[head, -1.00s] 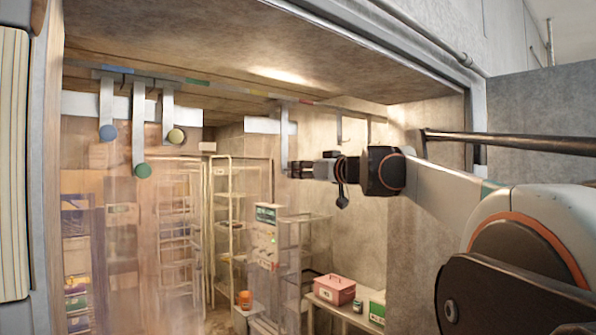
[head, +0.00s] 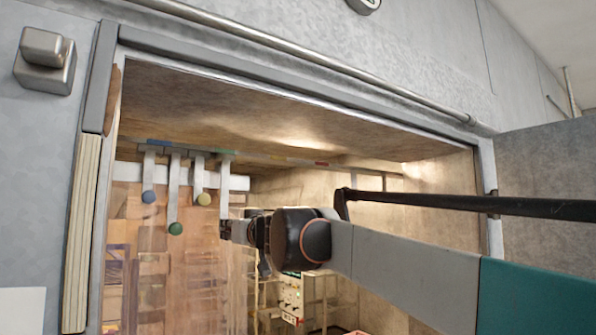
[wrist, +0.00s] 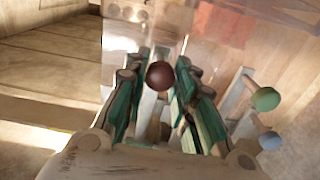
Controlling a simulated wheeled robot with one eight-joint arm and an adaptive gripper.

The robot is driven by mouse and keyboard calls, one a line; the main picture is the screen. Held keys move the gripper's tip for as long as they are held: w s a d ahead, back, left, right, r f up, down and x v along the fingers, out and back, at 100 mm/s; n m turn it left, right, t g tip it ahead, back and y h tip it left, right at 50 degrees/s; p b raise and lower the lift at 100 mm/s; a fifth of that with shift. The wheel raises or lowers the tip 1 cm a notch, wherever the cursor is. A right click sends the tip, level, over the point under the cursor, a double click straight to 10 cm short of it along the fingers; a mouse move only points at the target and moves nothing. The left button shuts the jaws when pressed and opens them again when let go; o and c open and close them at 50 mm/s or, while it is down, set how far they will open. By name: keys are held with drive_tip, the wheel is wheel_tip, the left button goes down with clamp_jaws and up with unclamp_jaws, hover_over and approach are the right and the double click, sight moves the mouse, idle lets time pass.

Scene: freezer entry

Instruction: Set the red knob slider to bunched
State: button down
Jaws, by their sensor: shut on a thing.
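The red knob (wrist: 160,75) looks dark red-brown in the wrist view. It sits between the fingers of my gripper (wrist: 158,92), which is shut on the slider at its knob. In the head view my gripper (head: 225,231) is at the lower end of this slider's hanging arm (head: 225,186) and hides the knob. The arm hangs from the overhead rail (head: 275,158) at a green mark, just right of the yellow knob slider (head: 203,199). No bunched label is readable.
A blue knob (head: 148,197) and a green knob (head: 175,229) hang further left. Clear curtain strips hang below the rail. A dark horizontal bar (head: 420,203) crosses near my arm at the right. The doorway's left jamb (head: 84,210) stands beside the sliders.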

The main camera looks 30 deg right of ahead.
drive_tip(key=shift+s+a, duration=0.2)
drive_tip(key=shift+a, duration=0.55)
drive_tip(key=c, duration=1.7)
unclamp_jaws()
drive_tip(key=o, duration=0.4)
drive_tip(key=shift+a, duration=0.25)
